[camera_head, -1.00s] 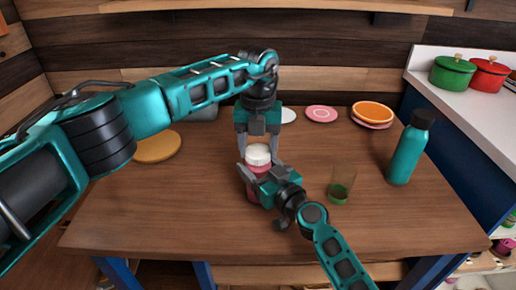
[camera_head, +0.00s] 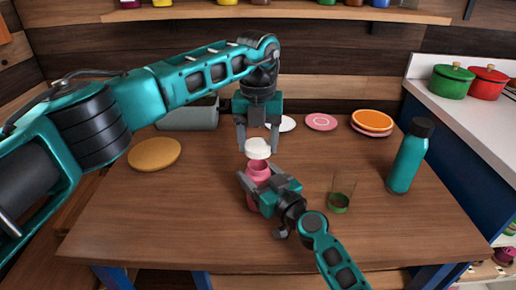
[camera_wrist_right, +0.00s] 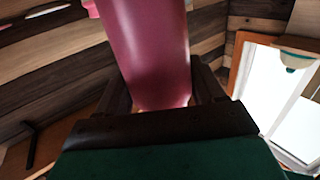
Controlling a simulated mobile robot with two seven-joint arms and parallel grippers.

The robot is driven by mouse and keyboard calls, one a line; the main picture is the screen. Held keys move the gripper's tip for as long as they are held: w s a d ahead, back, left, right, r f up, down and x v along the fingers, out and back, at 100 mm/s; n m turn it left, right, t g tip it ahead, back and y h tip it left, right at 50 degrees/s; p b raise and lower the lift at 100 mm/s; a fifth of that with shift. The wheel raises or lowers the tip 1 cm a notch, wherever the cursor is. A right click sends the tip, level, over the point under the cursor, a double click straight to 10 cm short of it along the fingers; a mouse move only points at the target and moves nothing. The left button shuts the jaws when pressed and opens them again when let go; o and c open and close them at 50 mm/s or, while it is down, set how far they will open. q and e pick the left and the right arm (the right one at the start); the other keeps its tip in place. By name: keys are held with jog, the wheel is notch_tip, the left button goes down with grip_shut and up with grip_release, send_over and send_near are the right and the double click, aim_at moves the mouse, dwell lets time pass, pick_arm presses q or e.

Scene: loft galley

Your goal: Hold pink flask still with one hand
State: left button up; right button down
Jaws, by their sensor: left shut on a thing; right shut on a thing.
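The pink flask (camera_head: 257,171) stands upright on the wooden table in the head view, its open neck showing. My right gripper (camera_head: 252,184) is shut on its body from the front right and covers part of it. The flask's pink body (camera_wrist_right: 150,50) also fills the middle of the right wrist view, between the fingers. My left gripper (camera_head: 257,146) is above the flask, pointing down, shut on the white lid (camera_head: 258,149). The lid is held just above the neck, apart from it.
A glass with green contents (camera_head: 339,200) and a teal bottle (camera_head: 409,156) stand right of the flask. An orange-brown plate (camera_head: 155,154) lies left. The front left of the table is clear.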

jog(key=shift+c, duration=0.2)
grip_release()
jog(key=shift+s+d, duration=0.1)
